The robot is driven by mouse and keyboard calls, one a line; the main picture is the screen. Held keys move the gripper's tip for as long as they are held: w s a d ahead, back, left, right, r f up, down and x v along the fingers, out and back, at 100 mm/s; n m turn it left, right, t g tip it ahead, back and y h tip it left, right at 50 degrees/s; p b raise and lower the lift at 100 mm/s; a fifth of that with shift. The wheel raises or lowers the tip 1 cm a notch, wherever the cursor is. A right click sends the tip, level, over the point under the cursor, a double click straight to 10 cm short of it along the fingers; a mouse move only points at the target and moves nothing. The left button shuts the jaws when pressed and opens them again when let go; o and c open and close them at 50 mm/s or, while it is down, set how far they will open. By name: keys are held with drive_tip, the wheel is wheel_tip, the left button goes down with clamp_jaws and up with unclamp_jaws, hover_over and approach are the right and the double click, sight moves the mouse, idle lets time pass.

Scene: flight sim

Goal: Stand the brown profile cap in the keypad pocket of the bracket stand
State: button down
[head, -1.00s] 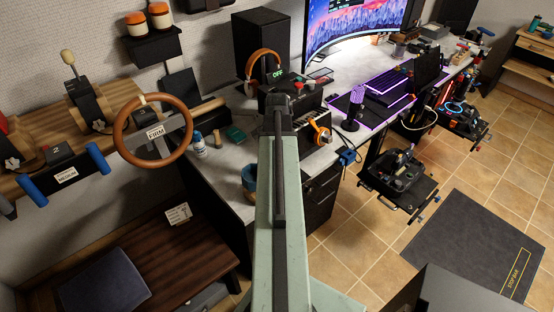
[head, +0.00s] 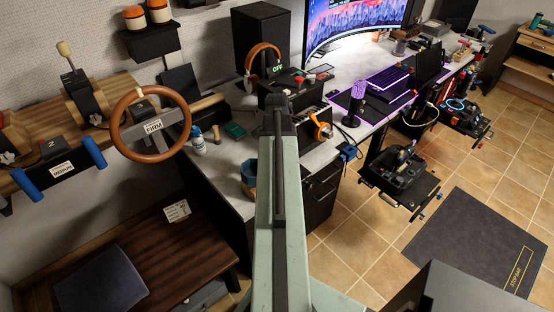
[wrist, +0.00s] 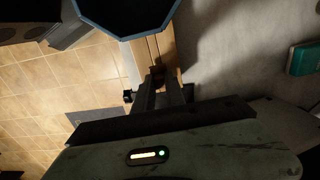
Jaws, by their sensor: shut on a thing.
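In the wrist view, my gripper (wrist: 160,84) points at the desk edge, and its fingers are shut on a small brown piece (wrist: 158,74), apparently the profile cap. Dark shadow and the fingers hide most of its shape. In the head view, my own arm covers the gripper and the cap. I cannot make out the bracket stand or its keypad pocket with certainty in either view.
A blue-rimmed container (wrist: 168,22) is close beyond the fingers; it also shows beside my arm in the head view (head: 248,172). A teal box (wrist: 303,59) lies on the grey desktop (wrist: 235,50). A black tray unit (head: 400,182) juts out right of the desk.

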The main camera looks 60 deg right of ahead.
drive_tip(key=shift+f+b, duration=0.5)
drive_tip(key=shift+f, duration=0.1)
drive_tip(key=c, duration=1.3)
unclamp_jaws()
drive_tip(key=shift+r, duration=0.1)
wheel_tip(320, 180, up, 8)
drive_tip(key=p, duration=0.8)
